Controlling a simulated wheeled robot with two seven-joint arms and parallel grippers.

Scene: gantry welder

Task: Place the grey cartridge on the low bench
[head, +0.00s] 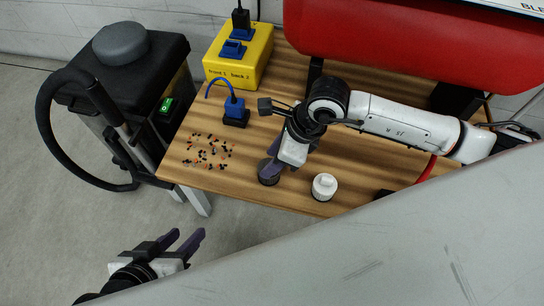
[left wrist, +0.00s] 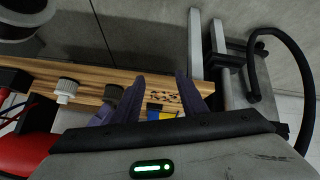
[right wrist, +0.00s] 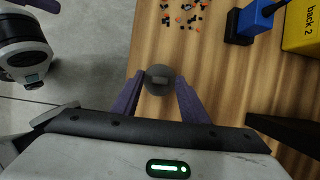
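The grey cartridge (head: 269,172), a short dark cylinder, stands near the front edge of the wooden bench (head: 230,178). My right gripper (head: 272,158) reaches down over it. In the right wrist view the cartridge (right wrist: 160,79) shows between the tips of the right gripper (right wrist: 160,82). Those fingers are apart, one on each side; contact is not clear. The cartridge also shows in the left wrist view (left wrist: 113,92), partly behind a finger. My left gripper (head: 186,241) is open and empty, over the floor in front of the bench.
A white cartridge (head: 324,186) stands right of the grey one. Small scattered bits (head: 208,152) lie to the left. A blue connector block (head: 235,112) and a yellow box (head: 240,58) stand behind. A black machine (head: 125,75) with a hose is left; a red panel (head: 390,45) is behind.

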